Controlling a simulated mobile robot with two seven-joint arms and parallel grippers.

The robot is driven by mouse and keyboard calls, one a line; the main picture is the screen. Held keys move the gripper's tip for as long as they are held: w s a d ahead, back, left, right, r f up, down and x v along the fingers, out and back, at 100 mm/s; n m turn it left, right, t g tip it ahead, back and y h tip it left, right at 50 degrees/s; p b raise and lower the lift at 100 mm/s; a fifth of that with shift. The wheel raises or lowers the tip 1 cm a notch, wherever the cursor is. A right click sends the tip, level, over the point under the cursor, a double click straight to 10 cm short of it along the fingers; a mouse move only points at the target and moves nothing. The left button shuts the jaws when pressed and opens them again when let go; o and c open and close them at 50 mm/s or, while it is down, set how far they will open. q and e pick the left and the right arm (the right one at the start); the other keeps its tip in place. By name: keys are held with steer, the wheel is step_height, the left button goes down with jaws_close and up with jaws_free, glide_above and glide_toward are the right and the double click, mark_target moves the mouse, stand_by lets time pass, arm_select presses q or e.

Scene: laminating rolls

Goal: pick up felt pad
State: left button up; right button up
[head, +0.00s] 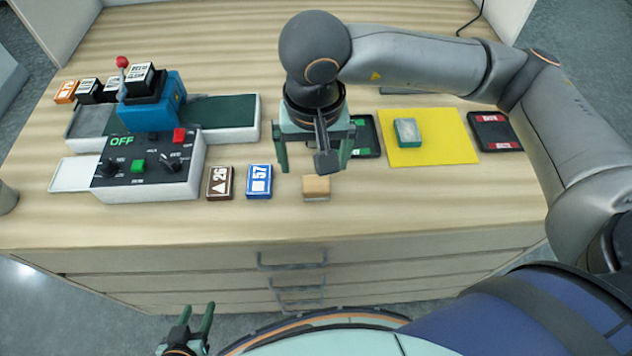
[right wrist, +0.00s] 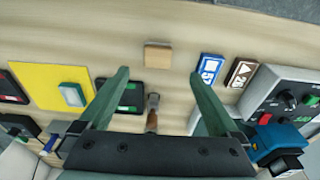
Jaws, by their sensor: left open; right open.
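A small tan block (head: 316,187), which looks like the felt pad, lies flat near the front edge of the worktop. It also shows in the right wrist view (right wrist: 158,56), beyond the fingertips. My right gripper (head: 315,160) is open and empty above the worktop, just behind the tan block and apart from it. Its spread fingers also show in the right wrist view (right wrist: 159,75). My left gripper (head: 199,308) is open and empty, low in front of the drawers, well away from the block.
Brown (head: 219,182) and blue (head: 259,181) labelled blocks lie left of the tan block, beside a control box (head: 147,169). A yellow sheet (head: 440,150) carries a teal-edged pad (head: 407,132). A brown-handled tool (right wrist: 151,122) lies under my right gripper.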

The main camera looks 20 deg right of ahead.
mark_target(316, 183)
steer(key=f, duration=0.3)
steer(key=shift+w+d+f, duration=0.15)
steer(key=shift+w+f, duration=0.1)
steer(key=shift+w+d+f+p, duration=0.15)
steer(key=shift+f+p, duration=0.25)
steer(key=shift+f, duration=0.95)
steer(key=shift+w+d+f+p, duration=0.15)
steer(key=shift+f+p, duration=0.25)
steer(key=shift+f, duration=0.95)
steer(key=shift+c, duration=0.3)
steer(key=c, duration=1.4)
steer(key=shift+r, duration=0.15)
